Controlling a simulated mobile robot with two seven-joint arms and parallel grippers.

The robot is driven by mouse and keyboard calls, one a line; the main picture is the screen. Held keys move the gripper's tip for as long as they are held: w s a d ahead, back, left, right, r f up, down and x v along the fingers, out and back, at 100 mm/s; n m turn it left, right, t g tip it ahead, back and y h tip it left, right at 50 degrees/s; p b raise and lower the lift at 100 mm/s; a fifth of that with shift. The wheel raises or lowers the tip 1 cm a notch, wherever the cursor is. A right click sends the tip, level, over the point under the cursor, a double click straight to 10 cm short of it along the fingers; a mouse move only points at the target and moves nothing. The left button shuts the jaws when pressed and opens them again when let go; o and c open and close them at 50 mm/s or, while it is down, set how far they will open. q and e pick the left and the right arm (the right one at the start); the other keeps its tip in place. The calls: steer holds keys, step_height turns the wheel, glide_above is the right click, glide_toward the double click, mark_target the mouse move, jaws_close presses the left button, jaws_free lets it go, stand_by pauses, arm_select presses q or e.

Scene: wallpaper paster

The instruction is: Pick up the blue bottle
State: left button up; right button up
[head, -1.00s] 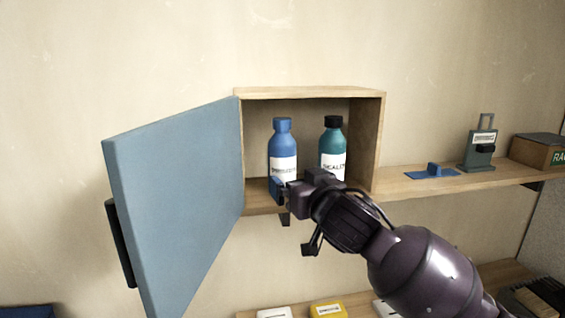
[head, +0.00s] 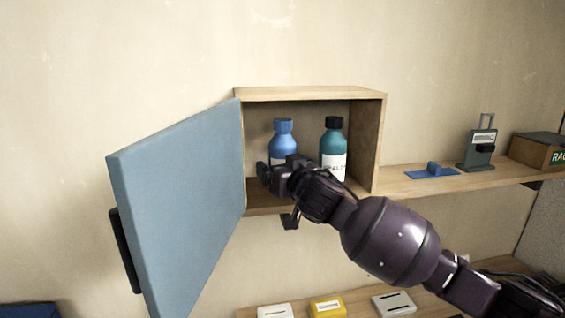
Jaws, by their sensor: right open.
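The blue bottle (head: 283,140) with a blue cap stands upright inside the open wooden cabinet (head: 310,93), on the left side. My right gripper (head: 270,174) is open at the front of the cabinet, in front of the bottle's lower half. It hides most of the bottle's label and its base. One dark finger shows just left of the bottle; I cannot tell whether the fingers touch it. My left gripper is not in view.
A teal bottle (head: 333,143) with a black cap stands close on the right in the cabinet. The blue cabinet door (head: 178,200) hangs open on the left. The shelf (head: 400,184) holds a blue item (head: 432,170) and a grey-green device (head: 480,149).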

steer(key=shift+c, duration=0.7)
steer(key=c, duration=1.1)
steer(key=shift+o, duration=0.2)
steer(key=shift+r, duration=0.1)
